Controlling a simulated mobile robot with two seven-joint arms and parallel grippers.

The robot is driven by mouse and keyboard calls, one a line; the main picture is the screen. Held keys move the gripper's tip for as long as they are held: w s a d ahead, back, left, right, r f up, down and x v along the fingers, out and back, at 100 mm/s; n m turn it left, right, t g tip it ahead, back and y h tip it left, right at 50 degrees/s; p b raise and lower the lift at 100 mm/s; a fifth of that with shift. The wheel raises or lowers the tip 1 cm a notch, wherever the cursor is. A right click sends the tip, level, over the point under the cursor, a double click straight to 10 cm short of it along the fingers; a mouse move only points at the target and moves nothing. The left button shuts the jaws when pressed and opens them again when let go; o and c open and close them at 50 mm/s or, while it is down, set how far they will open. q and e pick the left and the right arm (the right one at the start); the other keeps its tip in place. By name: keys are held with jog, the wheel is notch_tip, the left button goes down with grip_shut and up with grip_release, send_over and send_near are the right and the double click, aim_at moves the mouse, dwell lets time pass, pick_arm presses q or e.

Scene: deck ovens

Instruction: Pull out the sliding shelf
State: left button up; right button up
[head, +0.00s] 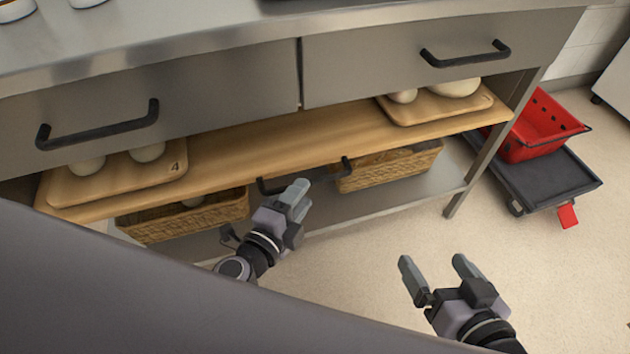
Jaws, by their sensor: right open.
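The sliding shelf (262,145) is a long wooden board below two grey drawers. It bears wooden boards with pale round items at both ends. A black bar handle (326,174) sits at the middle of its front edge. My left gripper (300,195) is just in front of the handle and overlaps it in the picture. I cannot tell whether it touches the handle, and its finger gap is hard to see. My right gripper (434,262) is open and empty over the floor, to the right of and well apart from the shelf.
The left drawer (220,95) and right drawer (400,62) have black handles. Wicker baskets (185,217) stand on the lower metal shelf (415,192). A red crate (535,130) sits on a dark trolley (550,178) at right. The floor in front is clear.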

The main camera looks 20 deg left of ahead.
aim_at(312, 180)
pick_arm(q)
jog(key=shift+x, duration=2.75)
grip_shut()
